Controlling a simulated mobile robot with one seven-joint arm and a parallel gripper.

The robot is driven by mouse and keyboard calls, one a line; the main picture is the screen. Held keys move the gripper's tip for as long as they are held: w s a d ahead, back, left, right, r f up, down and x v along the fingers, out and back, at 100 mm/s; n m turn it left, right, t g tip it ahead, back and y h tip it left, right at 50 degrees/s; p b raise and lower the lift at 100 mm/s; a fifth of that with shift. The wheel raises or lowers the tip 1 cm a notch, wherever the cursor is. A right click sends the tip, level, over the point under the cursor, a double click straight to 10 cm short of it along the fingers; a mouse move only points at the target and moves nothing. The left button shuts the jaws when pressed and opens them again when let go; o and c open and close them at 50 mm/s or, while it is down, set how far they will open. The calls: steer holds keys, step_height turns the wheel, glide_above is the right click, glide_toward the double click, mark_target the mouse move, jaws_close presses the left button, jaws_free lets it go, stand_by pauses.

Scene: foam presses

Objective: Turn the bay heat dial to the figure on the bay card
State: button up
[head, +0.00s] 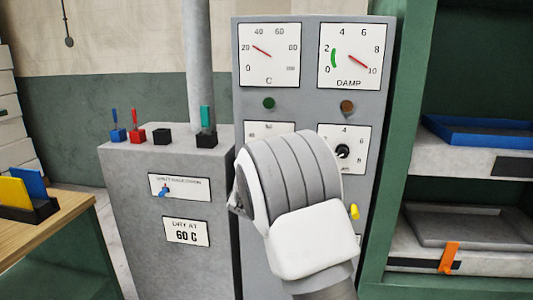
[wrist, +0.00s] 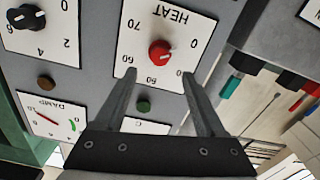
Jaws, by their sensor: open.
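The heat dial (wrist: 160,53) is a red round knob on a white plate marked HEAT, upside down in the wrist view. Its white mark points to the right there; I cannot tell the exact figure. My gripper (wrist: 159,80) is open and empty, its fingertips just below the knob in the picture, one to each side. Whether they touch the plate is unclear. In the head view my arm hides the dial, and only the top of its plate (head: 262,127) shows.
A C gauge (head: 269,54) and a DAMP gauge (head: 356,56) sit above the dials. A black knob (head: 343,151) is to the right of my arm. Coloured switches (head: 134,133) stand on the cabinet top. Shelves with a blue tray (head: 480,132) are at right.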

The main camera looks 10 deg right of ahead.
steer(key=x, duration=0.8)
steer(key=shift+w, duration=0.25)
jaws_close()
